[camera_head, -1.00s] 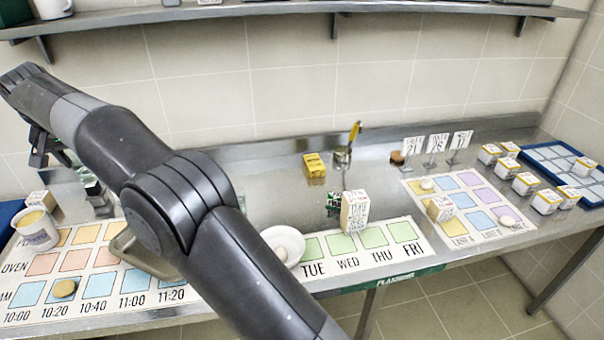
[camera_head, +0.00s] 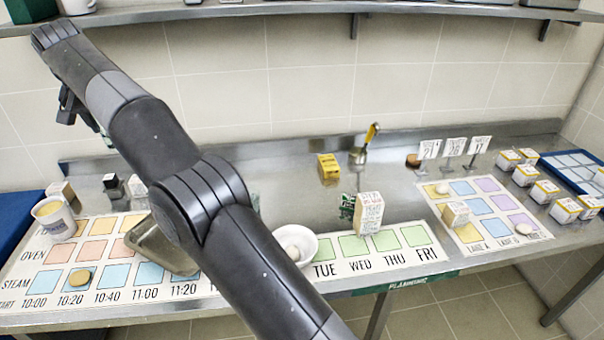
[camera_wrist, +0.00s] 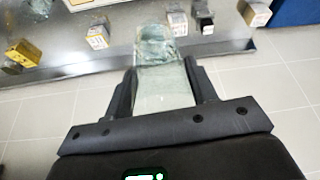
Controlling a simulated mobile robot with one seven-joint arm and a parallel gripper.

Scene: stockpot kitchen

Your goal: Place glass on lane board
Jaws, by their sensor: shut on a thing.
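A clear glass (camera_wrist: 160,85) is between the two fingers of my gripper (camera_wrist: 163,92) in the wrist view, and the gripper is shut on it. In the wrist view the glass shows over the counter's edge and the tiled floor. In the head view my gripper (camera_head: 75,108) is at the upper left, partly hidden by my arm; I cannot make out the glass there. The lane board (camera_head: 460,190), a white sheet with yellow, blue and purple squares, lies at the right of the counter, far from my gripper. A small box (camera_head: 455,214) and pale round pieces are on it.
A weekday board (camera_head: 370,268) and a box (camera_head: 369,212) are mid-counter, beside a white bowl (camera_head: 297,245). A yellow block (camera_head: 328,169) and card stands (camera_head: 454,148) are behind. A time board (camera_head: 95,280) and mug (camera_head: 55,218) are left. A blue tray (camera_head: 545,166) is right.

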